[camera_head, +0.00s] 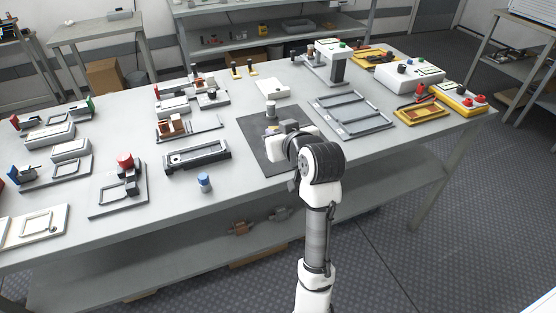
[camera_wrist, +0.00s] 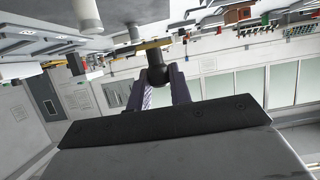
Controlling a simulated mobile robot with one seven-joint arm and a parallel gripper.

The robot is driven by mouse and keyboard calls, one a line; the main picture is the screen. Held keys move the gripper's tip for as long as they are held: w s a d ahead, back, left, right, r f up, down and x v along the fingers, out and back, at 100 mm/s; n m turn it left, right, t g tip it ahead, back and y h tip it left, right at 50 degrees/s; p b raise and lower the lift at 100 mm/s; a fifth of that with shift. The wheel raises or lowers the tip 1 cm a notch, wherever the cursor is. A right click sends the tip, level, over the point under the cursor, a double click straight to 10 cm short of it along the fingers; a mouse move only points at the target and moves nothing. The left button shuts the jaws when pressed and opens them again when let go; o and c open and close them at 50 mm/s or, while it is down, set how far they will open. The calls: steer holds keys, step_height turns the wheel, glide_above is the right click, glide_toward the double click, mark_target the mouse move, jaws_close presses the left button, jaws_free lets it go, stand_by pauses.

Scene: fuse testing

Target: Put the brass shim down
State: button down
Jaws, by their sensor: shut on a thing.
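My gripper (camera_wrist: 158,80) shows in the wrist view with its two purple fingers closed around a black round knob. A flat brass strip, the brass shim (camera_wrist: 152,46), is joined to that knob beyond the fingertips. The wrist picture is turned over, with the table at the top. In the head view my gripper (camera_head: 271,130) is low over the dark mat (camera_head: 254,132) in the middle of the table. The shim is mostly hidden there by my wrist. I cannot tell whether it touches the mat.
A small grey cylinder (camera_head: 270,108) stands on the mat just behind my gripper. A black tray fixture (camera_head: 197,156) and a blue-topped cylinder (camera_head: 204,182) are to the left. A grey frame rack (camera_head: 351,114) is to the right. Bare mat shows around my gripper.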

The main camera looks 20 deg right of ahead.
step_height(320, 180, down, 9)
steer(key=shift+f, duration=0.1)
stand_by(0.4)
steer(key=shift+f, duration=0.1)
steer(key=shift+f, duration=0.15)
steer(key=c, duration=1.3)
jaws_free()
steer(key=shift+r, duration=0.25)
steer(key=b+v, duration=0.2)
steer(key=v, duration=1)
